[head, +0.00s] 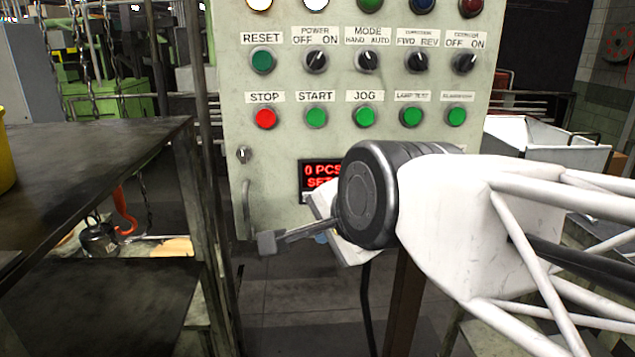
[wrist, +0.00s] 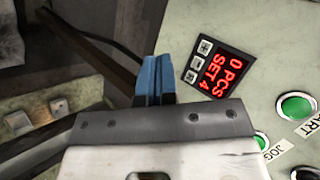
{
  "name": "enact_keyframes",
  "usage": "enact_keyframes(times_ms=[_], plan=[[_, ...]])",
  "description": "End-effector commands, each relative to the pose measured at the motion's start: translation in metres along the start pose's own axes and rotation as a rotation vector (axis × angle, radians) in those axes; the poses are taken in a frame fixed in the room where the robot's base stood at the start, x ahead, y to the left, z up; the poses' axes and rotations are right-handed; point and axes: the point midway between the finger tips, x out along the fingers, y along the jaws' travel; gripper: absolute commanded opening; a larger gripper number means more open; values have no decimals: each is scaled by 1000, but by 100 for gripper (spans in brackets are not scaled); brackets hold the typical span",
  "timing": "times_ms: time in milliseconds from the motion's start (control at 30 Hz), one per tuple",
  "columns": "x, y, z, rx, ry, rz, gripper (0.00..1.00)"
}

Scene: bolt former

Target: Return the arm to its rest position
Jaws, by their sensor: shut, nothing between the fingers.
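My gripper (wrist: 157,74) shows in the wrist view as two blue fingers pressed together, shut and empty. It is in front of the control panel (head: 275,165), beside the red display (wrist: 217,76), and looks apart from the panel, though the gap is hard to judge. In the head view my arm reaches in from the right. Its dark wrist joint covers the right part of the display, and the fingers are mostly hidden, with only a small blue bit showing below. In the wrist view the display reads "0 PCS, SET 4".
The panel carries a red STOP button (head: 265,118), several green buttons and a row of black knobs. A dark metal table (head: 95,150) stands at the left, with a yellow object (head: 5,160) at its edge. A white bin (head: 550,145) is behind my arm at the right.

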Motion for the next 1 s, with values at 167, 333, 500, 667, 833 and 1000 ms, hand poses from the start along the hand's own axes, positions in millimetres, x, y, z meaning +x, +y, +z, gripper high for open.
enact_keyframes(times_ms=[167, 333, 500, 667, 833, 1000], plan=[[0, 0, 0, 0, 0, 0, 0], [1, 3, -2, -14, 2, 10, 0], [4, 18, -8, -90, 6, 59, 0], [10, 47, -19, -233, 0, 155, 0], [14, 89, -34, -434, -40, 287, 0], [14, 133, -45, -632, -123, 416, 0]])
